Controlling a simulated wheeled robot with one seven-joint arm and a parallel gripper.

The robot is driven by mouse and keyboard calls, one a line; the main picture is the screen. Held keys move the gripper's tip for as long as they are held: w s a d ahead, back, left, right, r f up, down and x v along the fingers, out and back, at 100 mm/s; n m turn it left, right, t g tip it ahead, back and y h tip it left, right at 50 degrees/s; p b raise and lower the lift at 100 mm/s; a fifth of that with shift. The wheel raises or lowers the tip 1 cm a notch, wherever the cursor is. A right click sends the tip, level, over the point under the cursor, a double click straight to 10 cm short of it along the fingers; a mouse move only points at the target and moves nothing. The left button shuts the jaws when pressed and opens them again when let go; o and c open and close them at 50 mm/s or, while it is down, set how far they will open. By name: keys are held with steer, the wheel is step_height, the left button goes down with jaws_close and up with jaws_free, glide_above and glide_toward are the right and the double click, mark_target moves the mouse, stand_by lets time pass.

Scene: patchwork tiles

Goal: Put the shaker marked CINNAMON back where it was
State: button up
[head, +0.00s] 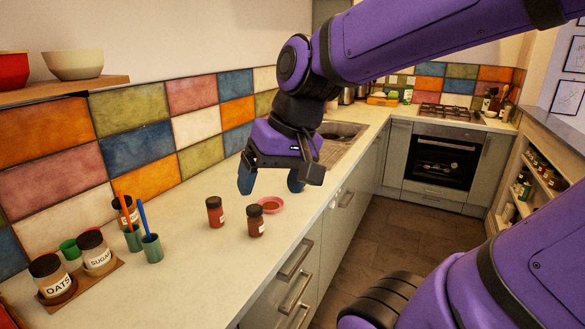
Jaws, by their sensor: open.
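Two small shakers with dark lids stand upright on the counter. The left shaker (215,213) is reddish brown, and the right shaker (256,222) is brown with a pale label. Their labels are too small to read, so I cannot tell which one is marked CINNAMON. A pink dish (261,202) with brown contents lies just behind the right shaker. My gripper (270,182) is open and empty, fingers pointing down, above the counter behind the shakers and dish. It touches neither shaker.
A wooden board (84,289) at the front left bears jars marked OATS (50,277) and SUGAR (96,253). Green cups with sticks (152,248) and a dark-lidded jar (123,212) stand behind it. The sink (340,131) lies farther back.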

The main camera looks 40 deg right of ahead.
steer(key=s+r+n+t+h, duration=0.1)
steer(key=s+d+r+n+t+h, duration=0.1)
steer(key=s, duration=0.1)
steer(key=shift+s+r+n, duration=0.3)
steer(key=shift+r+n, duration=0.1)
stand_by(1.0)
